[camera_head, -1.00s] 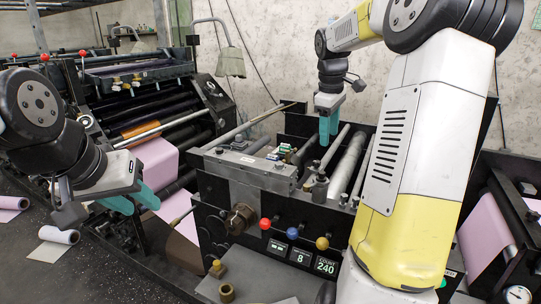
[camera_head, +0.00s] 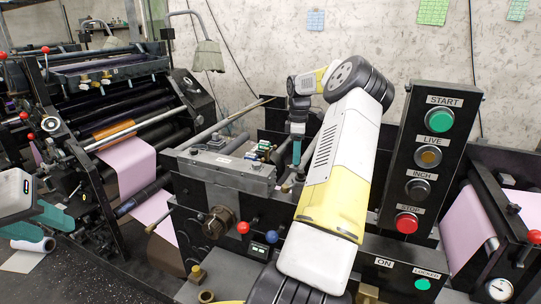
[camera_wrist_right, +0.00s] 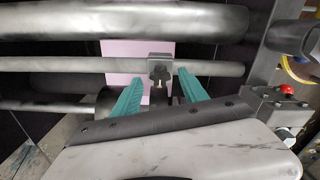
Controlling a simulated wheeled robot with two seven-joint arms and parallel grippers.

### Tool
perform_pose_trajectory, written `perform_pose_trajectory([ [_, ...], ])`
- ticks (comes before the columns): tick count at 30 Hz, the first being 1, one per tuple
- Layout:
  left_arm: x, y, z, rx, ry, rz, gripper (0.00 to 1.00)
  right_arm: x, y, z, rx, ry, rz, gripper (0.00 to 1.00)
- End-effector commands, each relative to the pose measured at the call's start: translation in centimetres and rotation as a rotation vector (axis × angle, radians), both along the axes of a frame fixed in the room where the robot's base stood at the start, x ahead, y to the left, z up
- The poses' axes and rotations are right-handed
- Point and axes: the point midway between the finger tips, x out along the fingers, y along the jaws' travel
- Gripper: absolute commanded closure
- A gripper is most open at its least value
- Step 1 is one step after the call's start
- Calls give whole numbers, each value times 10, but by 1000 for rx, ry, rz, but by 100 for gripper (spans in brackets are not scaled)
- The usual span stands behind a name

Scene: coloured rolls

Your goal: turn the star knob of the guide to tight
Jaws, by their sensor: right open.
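The star knob (camera_wrist_right: 158,71) of the guide is dark and shows in the right wrist view, on the front of a small grey block (camera_wrist_right: 161,58) clamped on a thin grey rod (camera_wrist_right: 65,65). My right gripper (camera_wrist_right: 156,92) is open, its two teal fingers on either side of the knob in that view, apart from it. In the head view my right gripper (camera_head: 296,150) points down among the press rollers; the knob cannot be made out there. My left gripper (camera_head: 42,222) is at the left edge, teal fingers spread and empty, away from the guide.
Thick rollers (camera_wrist_right: 150,22) lie beside the rod. A control panel (camera_head: 425,155) with START, LIVE, INCH and STOP buttons stands right of my right arm. A red ball lever (camera_head: 243,228) and a blue one (camera_head: 271,237) stick out of the press front. Pink web (camera_head: 135,175) runs at the left.

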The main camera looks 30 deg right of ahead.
Motion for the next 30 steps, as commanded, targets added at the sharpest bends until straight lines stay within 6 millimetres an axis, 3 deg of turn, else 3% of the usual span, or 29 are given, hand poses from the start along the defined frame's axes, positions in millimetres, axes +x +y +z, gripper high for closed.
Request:
perform_pose_trajectory([
  [4, 0, 0, 0, 0, 0, 0, 64, 0, 0, -12, 0, -1, 1, 49],
  [13, 0, 0, 0, 0, 0, 0, 64, 0, 0, -15, 0, -1, 0, 49],
  [21, 0, 0, 0, 0, 0, 0, 64, 0, 0, -15, 0, -1, 0, 100],
  [30, 0, 0, 0, 0, 0, 0, 64, 0, 1, -14, -1, -1, -24, 100],
])
